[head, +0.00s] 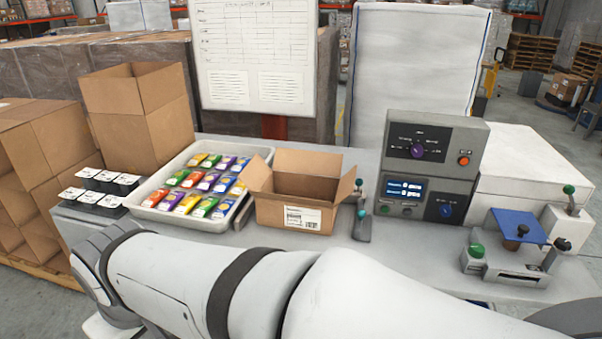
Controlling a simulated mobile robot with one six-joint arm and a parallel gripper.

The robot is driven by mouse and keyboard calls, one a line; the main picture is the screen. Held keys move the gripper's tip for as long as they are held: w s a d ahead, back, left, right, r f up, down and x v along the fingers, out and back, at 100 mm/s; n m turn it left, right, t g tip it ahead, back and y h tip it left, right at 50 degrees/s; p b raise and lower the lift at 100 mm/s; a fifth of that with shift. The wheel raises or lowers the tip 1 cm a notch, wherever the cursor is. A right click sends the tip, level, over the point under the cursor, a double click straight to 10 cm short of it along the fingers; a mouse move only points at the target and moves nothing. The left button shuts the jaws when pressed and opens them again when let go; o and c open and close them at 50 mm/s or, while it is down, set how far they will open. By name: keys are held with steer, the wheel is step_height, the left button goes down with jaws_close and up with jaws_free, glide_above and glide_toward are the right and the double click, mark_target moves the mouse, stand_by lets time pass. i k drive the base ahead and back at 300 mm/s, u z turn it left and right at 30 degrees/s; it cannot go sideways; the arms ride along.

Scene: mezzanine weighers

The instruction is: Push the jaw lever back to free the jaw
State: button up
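A grey fixture (497,268) with a tilted blue plate (517,226) stands at the right end of the bench. A short lever with a black knob (562,244) rises at its right side, and a lever with a green knob (569,190) stands behind it. A small stand (362,232) with teal-knobbed levers sits beside the open carton. No label shows which of these is the jaw lever, and I cannot make out a jaw's state. My white arm crosses the foreground. My gripper is not in view.
A grey control box (432,140) with dials and a blue display stands left of the fixture. Some bench surface is bare before the control box.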

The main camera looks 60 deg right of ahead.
mark_target(359, 182)
steer(key=z, duration=2.45)
steer(key=i, duration=1)
steer(key=u, duration=0.1)
steer(key=k, duration=0.5)
steer(key=z, duration=1.45)
steer(key=k, duration=0.7)
